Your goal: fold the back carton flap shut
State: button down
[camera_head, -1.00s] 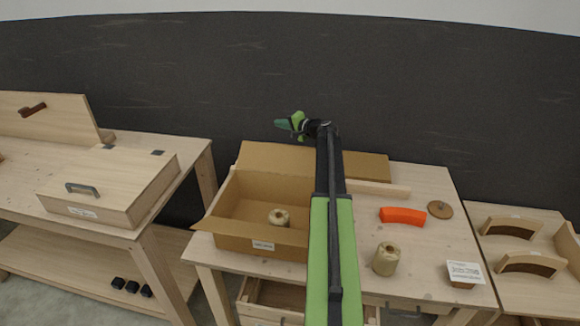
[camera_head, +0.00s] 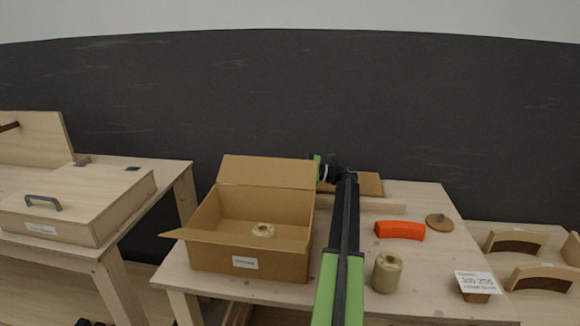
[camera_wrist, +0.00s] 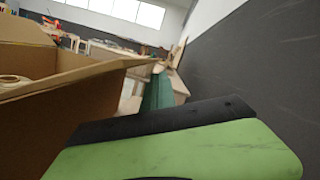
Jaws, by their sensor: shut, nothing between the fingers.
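The open cardboard carton (camera_head: 205,254) stands on the middle table. Its back flap (camera_head: 266,171) stands up from the rear edge, open and leaning back. My gripper (camera_head: 318,168) is shut and empty, low at the flap's right end; part of it seems hidden behind the flap, and I cannot tell if they touch. The carton (camera_wrist: 50,125) is at left there. A pale roll (camera_head: 263,230) lies inside the carton.
A front-left flap (camera_head: 190,236) spreads outward. An orange block (camera_head: 399,230), wooden disc (camera_head: 438,220), pale spool (camera_head: 387,273) and label card (camera_head: 477,282) stand right of my arm. A dark wall is behind.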

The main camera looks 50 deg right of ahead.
aim_at(270, 162)
jog(key=x, duration=0.5)
jog(key=shift+p, duration=0.35)
jog(key=shift+d, duration=0.1)
jog(key=shift+w, duration=0.1)
